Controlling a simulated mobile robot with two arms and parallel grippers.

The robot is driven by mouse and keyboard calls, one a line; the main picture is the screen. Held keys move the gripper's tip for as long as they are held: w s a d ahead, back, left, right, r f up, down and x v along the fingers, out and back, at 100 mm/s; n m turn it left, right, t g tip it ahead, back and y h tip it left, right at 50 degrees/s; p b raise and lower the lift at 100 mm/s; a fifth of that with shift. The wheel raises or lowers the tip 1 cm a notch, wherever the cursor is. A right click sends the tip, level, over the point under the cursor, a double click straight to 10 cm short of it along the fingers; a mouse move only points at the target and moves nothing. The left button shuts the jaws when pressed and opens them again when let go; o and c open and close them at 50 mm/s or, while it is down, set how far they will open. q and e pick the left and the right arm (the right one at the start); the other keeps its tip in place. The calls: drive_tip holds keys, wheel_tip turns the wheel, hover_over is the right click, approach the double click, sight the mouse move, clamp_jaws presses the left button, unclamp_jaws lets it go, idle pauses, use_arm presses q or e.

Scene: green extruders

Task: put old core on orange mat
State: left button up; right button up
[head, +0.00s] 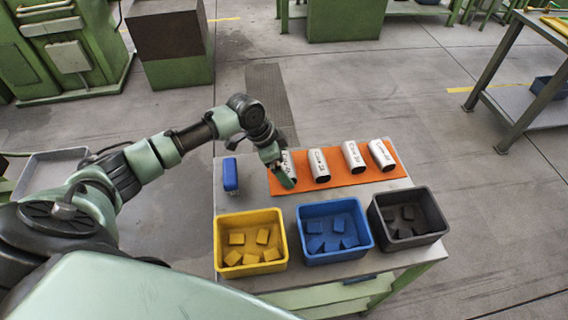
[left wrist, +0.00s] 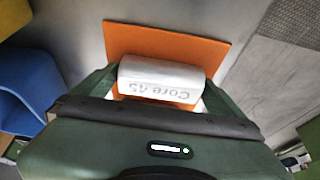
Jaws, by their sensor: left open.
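An orange mat (head: 336,180) lies along the far side of the table; it also shows in the left wrist view (left wrist: 165,38). Several white cores stand or lie on it: one (head: 318,165) left of the middle, one (head: 353,157) right of it, one (head: 381,155) near the right end. My left gripper (head: 284,176) is low over the mat's left end, open around another white core (head: 289,163). In the left wrist view this core (left wrist: 160,80) reads "Core 45" and sits between the fingers, mat behind it. Whether the fingers touch it is unclear.
A blue upright block (head: 230,175) stands left of the mat. Along the table's near side are a yellow bin (head: 218,245), a blue bin (head: 301,245) and a dark grey bin (head: 381,232), each holding small blocks. The table's right end is narrow beyond the mat.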

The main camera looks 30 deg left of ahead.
use_arm(q)
drive_tip(key=b+v, duration=0.1)
drive_tip(key=v, duration=1.1)
drive_tip(key=shift+b, duration=0.35)
